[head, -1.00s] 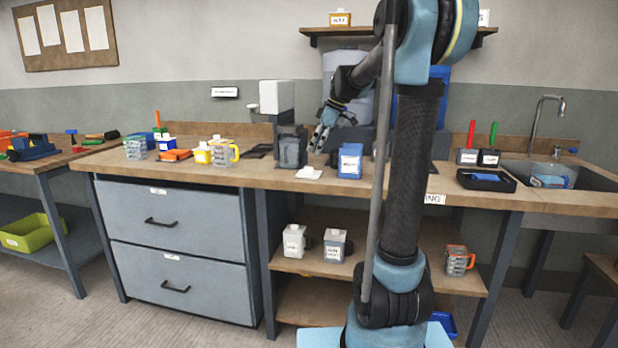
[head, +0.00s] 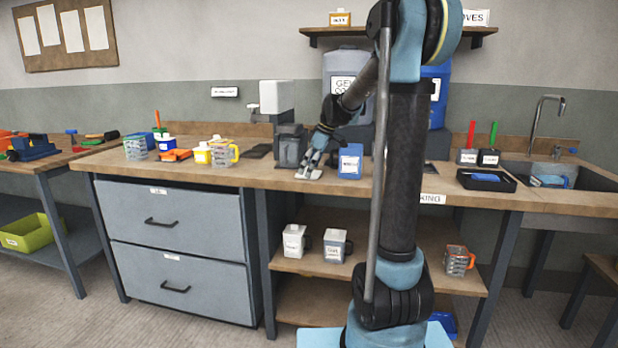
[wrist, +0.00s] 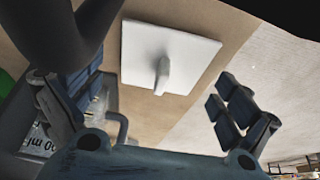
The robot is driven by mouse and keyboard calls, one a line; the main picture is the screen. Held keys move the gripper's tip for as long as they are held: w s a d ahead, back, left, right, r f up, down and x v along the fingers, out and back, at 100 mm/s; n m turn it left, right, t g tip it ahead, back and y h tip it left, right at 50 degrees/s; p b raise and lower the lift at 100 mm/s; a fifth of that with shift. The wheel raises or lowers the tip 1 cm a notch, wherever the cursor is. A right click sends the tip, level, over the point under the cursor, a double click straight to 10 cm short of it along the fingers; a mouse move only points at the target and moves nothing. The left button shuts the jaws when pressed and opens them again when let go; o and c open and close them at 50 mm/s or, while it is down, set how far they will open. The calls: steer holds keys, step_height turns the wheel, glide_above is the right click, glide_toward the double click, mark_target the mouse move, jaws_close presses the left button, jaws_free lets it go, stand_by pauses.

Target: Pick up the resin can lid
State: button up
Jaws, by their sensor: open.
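The resin can lid is a white, thin square plate with a small upright knob; in the wrist view the lid (wrist: 190,50) lies flat on the wooden worktop near its front edge. In the head view my gripper (head: 309,172) points down at the worktop and mostly covers the lid. I cannot tell whether the fingers touch the lid.
A blue labelled container (head: 350,162) stands just right of my gripper, and a dark grey container (head: 291,146) stands behind left. Yellow-handled cup (head: 224,152) and small coloured containers sit further left. A black tray (head: 486,180) and sink (head: 560,178) are at right.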

steer(key=c, duration=1)
